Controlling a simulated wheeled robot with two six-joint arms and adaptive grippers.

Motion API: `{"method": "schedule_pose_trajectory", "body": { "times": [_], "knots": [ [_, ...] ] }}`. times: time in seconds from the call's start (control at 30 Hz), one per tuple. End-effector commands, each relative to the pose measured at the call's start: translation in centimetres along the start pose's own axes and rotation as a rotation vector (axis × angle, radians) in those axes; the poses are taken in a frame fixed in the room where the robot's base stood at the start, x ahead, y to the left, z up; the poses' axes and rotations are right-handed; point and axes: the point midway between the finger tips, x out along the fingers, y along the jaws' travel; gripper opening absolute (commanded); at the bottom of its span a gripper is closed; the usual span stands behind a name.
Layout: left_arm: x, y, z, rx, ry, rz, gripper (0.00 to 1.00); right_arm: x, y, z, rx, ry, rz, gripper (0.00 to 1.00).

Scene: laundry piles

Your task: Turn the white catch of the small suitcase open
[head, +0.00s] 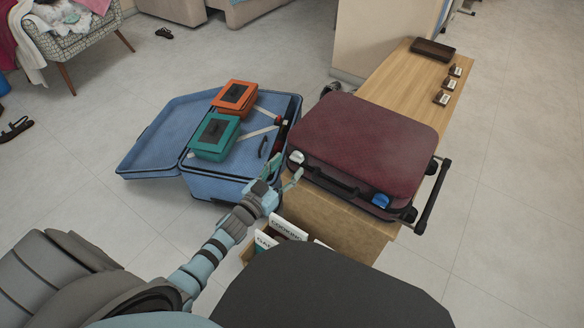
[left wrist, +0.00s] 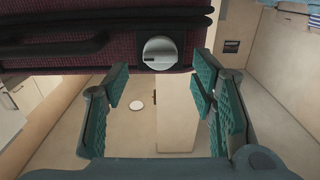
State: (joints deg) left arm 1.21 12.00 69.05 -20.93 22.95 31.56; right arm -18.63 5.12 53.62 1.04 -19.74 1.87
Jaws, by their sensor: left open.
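The small maroon suitcase (head: 365,145) lies shut on the wooden bench. Its white catch (head: 297,157) is on the front face, near the left end. A blue catch (head: 380,200) is near the right end of the same face. My left gripper (head: 282,178) is open and empty, just in front of and slightly below the white catch, apart from it. In the left wrist view the white catch (left wrist: 160,53) is a round disc with a dark slot, ahead of the gap between my open fingers (left wrist: 160,98). My right gripper is not in view.
The wooden bench (head: 415,85) carries a dark tray and several small labelled items at its far end. A large open blue suitcase (head: 160,140) on the left holds an orange case (head: 235,94) and a teal case (head: 214,136). A box of books (head: 285,229) stands below my gripper.

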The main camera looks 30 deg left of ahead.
Motion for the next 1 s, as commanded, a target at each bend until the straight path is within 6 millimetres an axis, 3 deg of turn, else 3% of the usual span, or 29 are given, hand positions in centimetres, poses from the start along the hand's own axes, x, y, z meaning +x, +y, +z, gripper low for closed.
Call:
{"method": "schedule_pose_trajectory", "body": {
  "times": [0.1,0.2,0.47,0.8,1.0],
  "knots": [
    [2.1,0.0,0.2,0.001,0.0,0.0,0.52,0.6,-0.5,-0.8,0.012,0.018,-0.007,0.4],
    [2.9,0.0,0.2,0.001,-0.002,0.0,0.52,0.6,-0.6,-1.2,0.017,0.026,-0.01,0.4],
    [3.1,0.0,0.1,0.0,-0.003,0.0,0.52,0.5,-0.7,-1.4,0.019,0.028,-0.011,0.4],
    [3.1,0.0,0.1,0.0,-0.002,0.0,0.03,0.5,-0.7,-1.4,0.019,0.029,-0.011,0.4],
    [3.1,0.0,0.0,-0.011,-0.002,0.0,0.03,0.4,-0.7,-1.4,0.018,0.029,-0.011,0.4]
  ]
}}
